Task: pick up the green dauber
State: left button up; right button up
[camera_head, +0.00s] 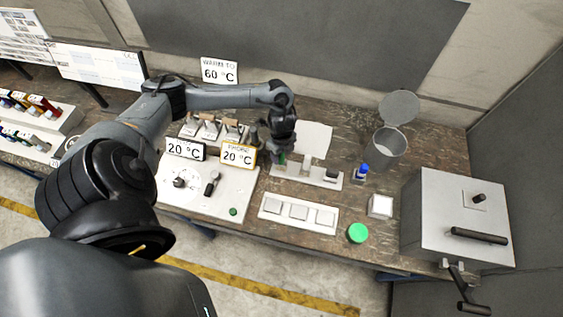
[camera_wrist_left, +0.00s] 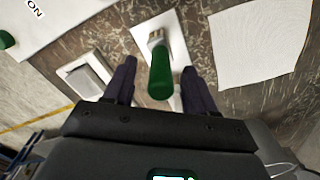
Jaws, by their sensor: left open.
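The green dauber (camera_wrist_left: 160,78) is a green cylinder seen almost end-on in the left wrist view, standing at a white holder (camera_wrist_left: 170,22). In the head view only a little of the dauber (camera_head: 281,158) shows under my left gripper, at the left end of the white holder (camera_head: 308,174). My left gripper (camera_wrist_left: 158,75) is open, with one dark finger on each side of the dauber. I cannot tell whether either finger touches it. My left gripper (camera_head: 279,151) points down in the head view. My right gripper does not show.
Right of the holder are a blue-capped bottle (camera_head: 362,171), a lidded metal bin (camera_head: 387,148) and a grey box (camera_head: 450,215). A tray of square pads (camera_head: 298,213) and a green disc (camera_head: 358,233) lie in front. A control panel with temperature signs (camera_head: 238,154) stands left. White paper (camera_head: 315,138) lies behind.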

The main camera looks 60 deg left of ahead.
pick_arm(q)
jog(key=shift+f, duration=0.25)
grip_shut()
jog(key=shift+r, duration=0.15)
jog(key=shift+r, duration=0.35)
jog(key=r, duration=0.3)
jog(key=shift+w+d+r, duration=0.15)
jog(key=shift+d+r, duration=0.05)
jog(key=shift+r, duration=0.2)
jog(key=w+d+r+p, duration=0.2)
jog(key=d+r+p, duration=0.2)
jog(key=d, duration=0.7)
jog(key=shift+r, duration=1.15)
